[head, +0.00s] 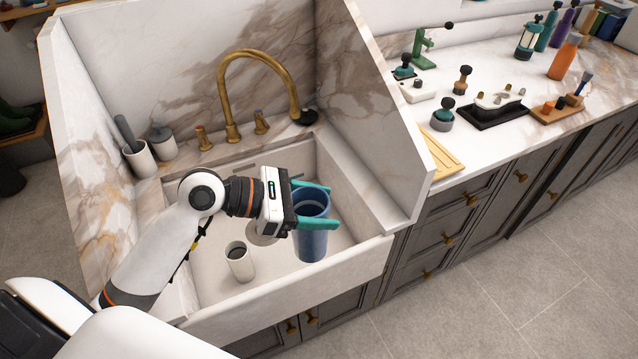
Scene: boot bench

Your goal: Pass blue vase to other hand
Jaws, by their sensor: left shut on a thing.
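The blue vase (311,243) is a tall, open-topped cylinder, upright in the white sink. My left gripper (321,206) reaches in from the left and is shut on the vase near its upper part, with one green finger on the far side and one on the near side. Whether the vase's base touches the sink floor I cannot tell. My right gripper is not in view.
The sink's front wall (300,283) and a marble side panel (365,120) bound the space. A brass faucet (228,100) arches behind. The right counter holds several bottles and tools.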

